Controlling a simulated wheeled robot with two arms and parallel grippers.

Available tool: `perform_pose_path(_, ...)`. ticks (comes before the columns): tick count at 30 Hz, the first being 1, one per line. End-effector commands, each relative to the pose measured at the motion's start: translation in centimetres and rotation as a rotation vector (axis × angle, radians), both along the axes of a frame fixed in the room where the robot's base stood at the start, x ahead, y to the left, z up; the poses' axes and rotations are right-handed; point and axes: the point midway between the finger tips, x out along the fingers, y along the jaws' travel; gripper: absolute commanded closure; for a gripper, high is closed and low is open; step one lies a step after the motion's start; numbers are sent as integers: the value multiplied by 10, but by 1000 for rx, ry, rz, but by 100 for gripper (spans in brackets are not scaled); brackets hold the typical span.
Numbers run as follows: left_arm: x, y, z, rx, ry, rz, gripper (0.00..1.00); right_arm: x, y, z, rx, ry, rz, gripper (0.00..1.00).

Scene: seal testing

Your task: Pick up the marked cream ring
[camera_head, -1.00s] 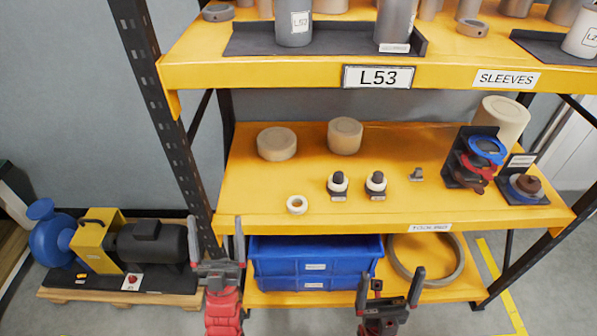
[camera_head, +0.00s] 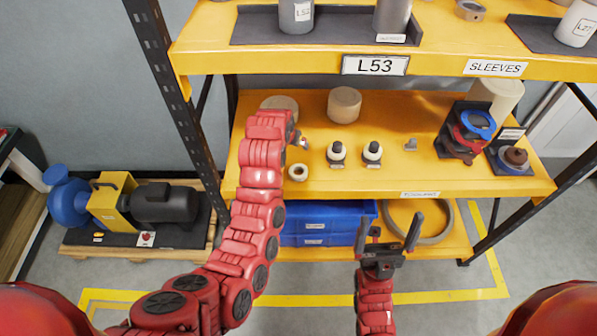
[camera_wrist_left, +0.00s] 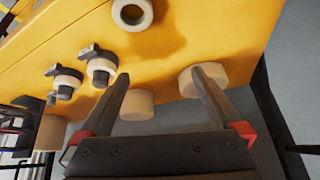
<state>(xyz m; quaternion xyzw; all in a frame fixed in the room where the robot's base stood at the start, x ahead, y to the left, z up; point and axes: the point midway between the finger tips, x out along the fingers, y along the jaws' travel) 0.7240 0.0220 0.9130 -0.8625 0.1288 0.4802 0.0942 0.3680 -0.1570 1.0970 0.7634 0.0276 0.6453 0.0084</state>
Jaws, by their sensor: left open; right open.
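A loose cream ring (camera_head: 298,173) lies flat near the front left of the middle yellow shelf. In the left wrist view the ring (camera_wrist_left: 132,12) is at the top edge, partly cut off, beyond my open fingers. Two other cream rings (camera_head: 337,151) (camera_head: 372,150) sit around black fixtures to its right. No mark is legible on any ring. My left gripper (camera_wrist_left: 160,75) is open and empty, over the shelf; in the head view my arm mostly hides it. My right gripper (camera_head: 394,232) is open and empty, in front of the lower shelf.
Cream cylinders (camera_head: 344,104) stand at the shelf's back. A small grey part (camera_head: 411,145) and a black stand with blue and red rings (camera_head: 466,130) are to the right. The upper shelf (camera_head: 270,58) overhangs. A blue bin (camera_head: 320,222) is below.

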Motion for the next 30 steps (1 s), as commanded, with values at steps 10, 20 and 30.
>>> perform_pose_path(10, -52, -9, 8, 64, 277, -71, 0, 0, 0, -10, 0, 0, 0, 0)
perform_pose_path(20, -40, -14, -36, 64, 283, -69, 0, 0, 0, -8, 0, 0, 0, 0)
perform_pose_path(30, -34, -17, -57, 63, 277, -69, 0, 0, 0, 3, 0, 0, 0, 0)
